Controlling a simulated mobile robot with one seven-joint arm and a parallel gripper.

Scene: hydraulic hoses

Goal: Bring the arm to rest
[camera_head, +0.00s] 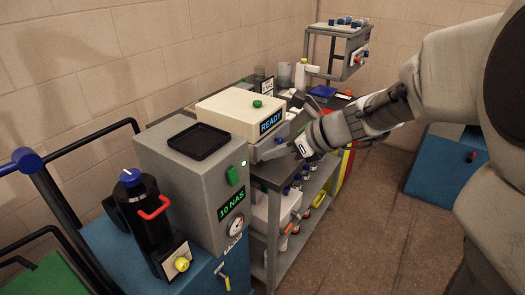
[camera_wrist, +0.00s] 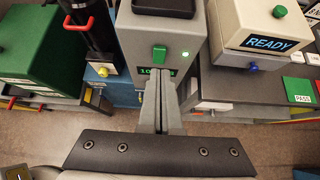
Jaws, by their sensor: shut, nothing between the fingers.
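My gripper (camera_wrist: 158,72) is shut and empty in the wrist view, its two grey fingers pressed together. In that view the fingertips lie over the front of the grey counter unit (camera_wrist: 185,40), just below its green button (camera_wrist: 159,53), and partly hide its green display. In the head view my arm reaches in from the right. My gripper (camera_head: 268,154) points left, in front of the cream box (camera_head: 225,115) that reads READY. Whether the fingers touch anything there I cannot tell.
The grey unit (camera_head: 168,160) reads 10 NAS and carries a black tray (camera_head: 198,141). A black cylinder with a red handle (camera_head: 140,215) stands left of it. A shelved bench (camera_head: 262,175) holds bottles. A blue cabinet (camera_head: 440,170) stands at right; floor (camera_head: 365,220) between is clear.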

